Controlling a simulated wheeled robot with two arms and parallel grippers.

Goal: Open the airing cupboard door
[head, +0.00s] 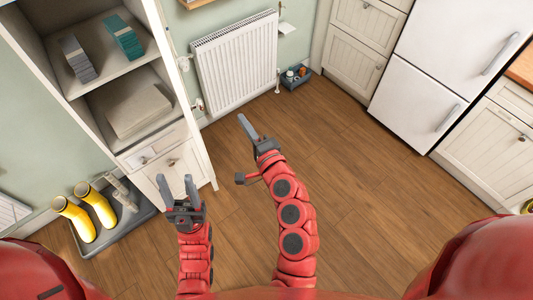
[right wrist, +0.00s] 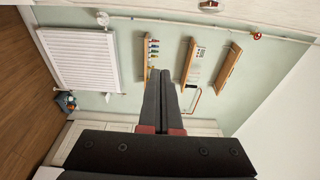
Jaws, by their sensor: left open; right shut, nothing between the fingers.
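The airing cupboard (head: 104,84) stands at the left of the head view. Its shelves are exposed, with folded grey towels (head: 77,58), teal towels (head: 123,37) and pale linen (head: 138,108) inside. A tall white panel (head: 178,92), which looks like its door, stands swung out at the right side, seen nearly edge-on. My left gripper (head: 177,184) is open and empty in front of the cupboard's lower front, apart from the door as far as I can tell. My right gripper (head: 247,128) is shut and empty, right of the door; its closed fingers also show in the right wrist view (right wrist: 160,100).
A white radiator (head: 236,62) with pipework is right of the cupboard. Yellow boots (head: 88,212) stand on a dark tray (head: 118,233) at lower left. A small dark box (head: 294,78) sits by the wall. Wooden floor (head: 350,170) is clear toward the fridge (head: 447,55).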

